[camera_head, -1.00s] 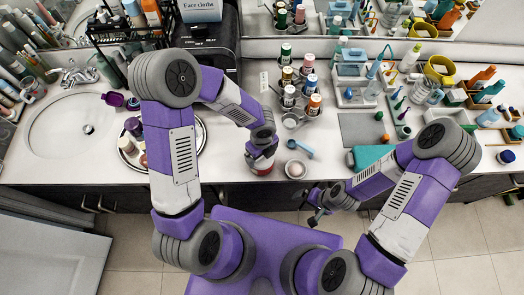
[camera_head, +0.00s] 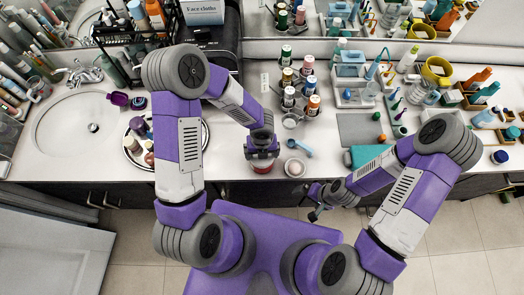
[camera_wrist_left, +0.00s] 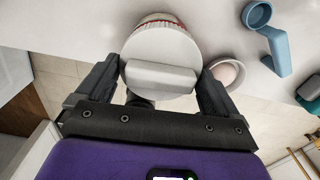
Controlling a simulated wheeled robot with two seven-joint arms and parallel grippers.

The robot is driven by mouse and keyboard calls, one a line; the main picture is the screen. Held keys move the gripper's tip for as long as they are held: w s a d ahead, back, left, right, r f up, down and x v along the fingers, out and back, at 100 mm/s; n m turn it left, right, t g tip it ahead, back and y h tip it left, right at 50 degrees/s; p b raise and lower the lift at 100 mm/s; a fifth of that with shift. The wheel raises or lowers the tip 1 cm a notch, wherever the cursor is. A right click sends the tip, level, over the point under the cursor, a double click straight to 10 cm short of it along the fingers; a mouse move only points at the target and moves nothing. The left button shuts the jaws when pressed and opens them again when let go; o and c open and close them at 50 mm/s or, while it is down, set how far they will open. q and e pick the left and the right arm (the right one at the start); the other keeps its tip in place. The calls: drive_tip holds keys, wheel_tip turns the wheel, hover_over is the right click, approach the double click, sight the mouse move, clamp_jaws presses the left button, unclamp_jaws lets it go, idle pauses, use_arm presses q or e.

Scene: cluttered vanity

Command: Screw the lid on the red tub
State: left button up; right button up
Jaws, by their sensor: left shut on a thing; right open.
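The red tub (camera_head: 262,168) stands near the front edge of the counter, under my left gripper (camera_head: 262,156). In the left wrist view the white round lid (camera_wrist_left: 158,48) with a raised bar across it faces the camera, and the tub's red band (camera_wrist_left: 158,22) shows just past its edge. My left gripper (camera_wrist_left: 157,88) has one finger on each side of the lid and is shut on it. The lid lies over the tub's mouth; whether its thread is engaged cannot be seen. My right gripper (camera_head: 315,203) is open and empty, in front of the counter edge.
A small pot with pink contents (camera_head: 295,168) stands close right of the tub, and a blue scoop (camera_head: 299,148) lies behind it. A rack of bottles (camera_head: 295,95) stands farther back. A round tray with bottles is left, near the sink (camera_head: 60,130).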

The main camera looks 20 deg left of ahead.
use_arm(q)
drive_tip(key=o, duration=0.8)
drive_tip(key=shift+r, duration=0.1)
